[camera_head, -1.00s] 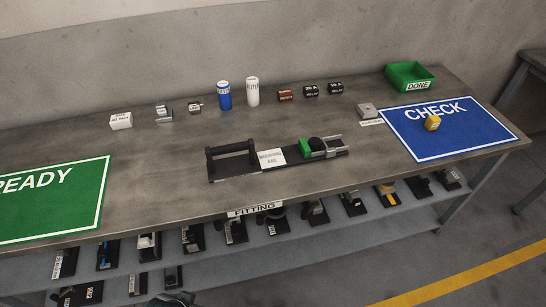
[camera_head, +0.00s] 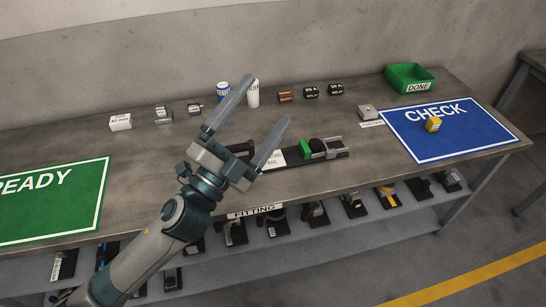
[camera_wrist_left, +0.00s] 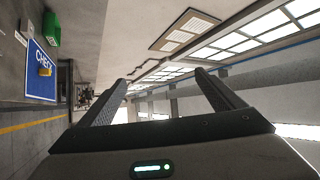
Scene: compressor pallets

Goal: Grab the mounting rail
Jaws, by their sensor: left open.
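The mounting rail (camera_head: 334,149) lies near the middle of the workbench, on a long dark base with a white label reading roughly "mounting rail". My left gripper (camera_head: 268,99) is open and empty, raised in front of the base in the head view. Its hand and fingers hide most of the base's black handle and part of the label. The left wrist view shows both fingers (camera_wrist_left: 166,92) apart with nothing between them. My right gripper is not in view.
A blue CHECK mat (camera_head: 460,140) with a yellow block (camera_head: 433,124) lies to the right, a green DONE bin (camera_head: 410,87) behind it. The green READY mat (camera_head: 50,205) is at left. Cans and small relays stand along the back. A lower shelf holds several parts.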

